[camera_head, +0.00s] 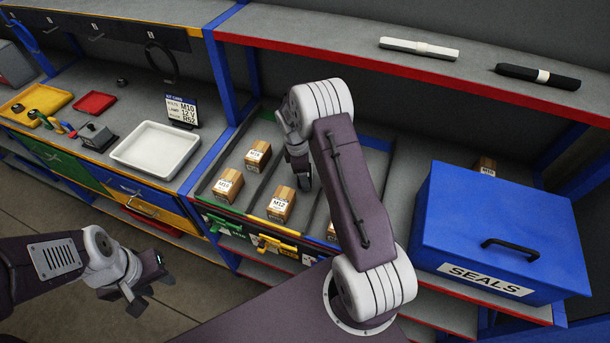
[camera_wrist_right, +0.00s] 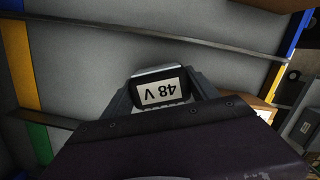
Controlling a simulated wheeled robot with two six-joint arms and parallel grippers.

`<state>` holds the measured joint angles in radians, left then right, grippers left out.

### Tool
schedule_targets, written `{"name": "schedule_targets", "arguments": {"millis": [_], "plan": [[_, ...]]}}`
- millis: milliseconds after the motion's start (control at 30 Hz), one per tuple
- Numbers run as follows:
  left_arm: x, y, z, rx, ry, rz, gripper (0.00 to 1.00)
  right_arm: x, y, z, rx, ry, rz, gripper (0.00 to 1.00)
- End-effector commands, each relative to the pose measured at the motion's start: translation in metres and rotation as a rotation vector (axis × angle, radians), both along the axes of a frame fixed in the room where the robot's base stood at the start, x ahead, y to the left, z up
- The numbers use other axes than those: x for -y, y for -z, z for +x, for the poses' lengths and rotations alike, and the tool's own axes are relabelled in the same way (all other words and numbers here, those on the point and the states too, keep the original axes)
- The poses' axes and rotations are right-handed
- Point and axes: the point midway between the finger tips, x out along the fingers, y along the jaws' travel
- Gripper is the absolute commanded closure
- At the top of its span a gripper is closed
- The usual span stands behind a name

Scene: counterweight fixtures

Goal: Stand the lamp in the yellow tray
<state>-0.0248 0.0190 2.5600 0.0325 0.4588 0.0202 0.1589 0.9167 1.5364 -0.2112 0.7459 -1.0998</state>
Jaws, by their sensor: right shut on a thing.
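My right gripper (camera_wrist_right: 162,98) is shut on a dark block with a pale top edge and a white label reading "48 V" (camera_wrist_right: 160,92). I cannot tell from its visible face whether this is the lamp. In the head view the right gripper (camera_head: 299,165) hangs over the divided bench section, partly hidden behind my arm, and its load does not show clearly. The yellow tray (camera_head: 42,92) lies at the far left of the bench, far from that gripper, with small items at its front edge. My left gripper (camera_head: 146,293) looks open and empty, low in front of the bench.
A white tray (camera_head: 152,150), a red tray (camera_head: 95,102) and a grey device (camera_head: 95,137) stand on the left bench. A card (camera_head: 182,111) lists M10, 12 V and R52. Several small boxes (camera_head: 281,205) sit in the divided section. A blue SEALS box (camera_head: 490,230) stands right.

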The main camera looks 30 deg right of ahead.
Motion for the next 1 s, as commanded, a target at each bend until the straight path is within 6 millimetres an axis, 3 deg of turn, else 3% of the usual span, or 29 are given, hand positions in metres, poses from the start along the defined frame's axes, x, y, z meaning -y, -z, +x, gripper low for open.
{"name": "schedule_targets", "arguments": {"millis": [167, 300, 700, 1000], "plan": [[0.000, 0.006, 0.000, 0.000, 0.000, 0.000, 0.64, 0.000, -0.013, 0.001, 0.005, 0.000, 0.000, 0.94], [0.000, 0.016, 0.000, 0.000, 0.000, 0.000, 0.64, 0.000, -0.040, 0.002, 0.007, 0.000, -0.001, 0.94], [0.000, 0.039, 0.000, 0.000, 0.000, 0.000, 0.64, -0.021, -0.092, -0.087, 0.004, -0.001, -0.001, 0.94], [0.000, 0.042, 0.000, 0.000, 0.000, 0.000, 0.64, -0.027, -0.109, -0.113, 0.001, 0.000, 0.000, 0.94]]}}
